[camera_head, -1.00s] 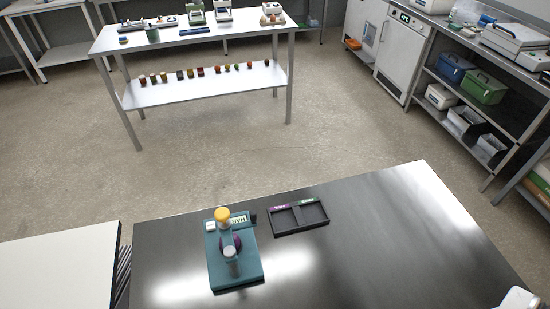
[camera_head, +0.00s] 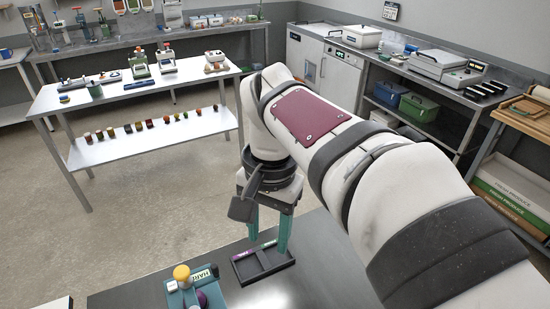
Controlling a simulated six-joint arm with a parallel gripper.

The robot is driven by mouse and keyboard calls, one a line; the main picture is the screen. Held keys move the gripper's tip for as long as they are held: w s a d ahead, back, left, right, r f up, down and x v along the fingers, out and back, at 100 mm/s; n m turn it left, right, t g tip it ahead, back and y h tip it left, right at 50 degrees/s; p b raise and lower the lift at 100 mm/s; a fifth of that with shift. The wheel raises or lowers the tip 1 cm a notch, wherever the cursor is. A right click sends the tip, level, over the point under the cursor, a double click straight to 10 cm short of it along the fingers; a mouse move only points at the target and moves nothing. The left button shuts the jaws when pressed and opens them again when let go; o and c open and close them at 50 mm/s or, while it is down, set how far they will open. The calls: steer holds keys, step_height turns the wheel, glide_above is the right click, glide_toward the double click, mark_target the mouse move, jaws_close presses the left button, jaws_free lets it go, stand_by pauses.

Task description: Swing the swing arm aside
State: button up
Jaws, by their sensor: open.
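A teal device (camera_head: 173,295) with a yellow knob (camera_head: 181,272), a purple round part (camera_head: 202,297) and a white lettered label (camera_head: 202,275) stands on the dark table at the bottom of the head view. Its near part is cut off by the frame edge. The swing arm seems to belong to this device, but I cannot tell its outline apart. My gripper (camera_head: 268,242) points down with teal fingers, open and empty. In the picture it is right of the device and above it, apart from it.
My arm hides much of the right side. A white table (camera_head: 100,93) with tools and small jars stands farther back.

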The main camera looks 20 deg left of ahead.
steer(key=n, duration=0.1)
glide_above(213, 266)
step_height(213, 266, down, 16)
steer(key=shift+f, duration=0.15)
jaws_close()
stand_by(1.0)
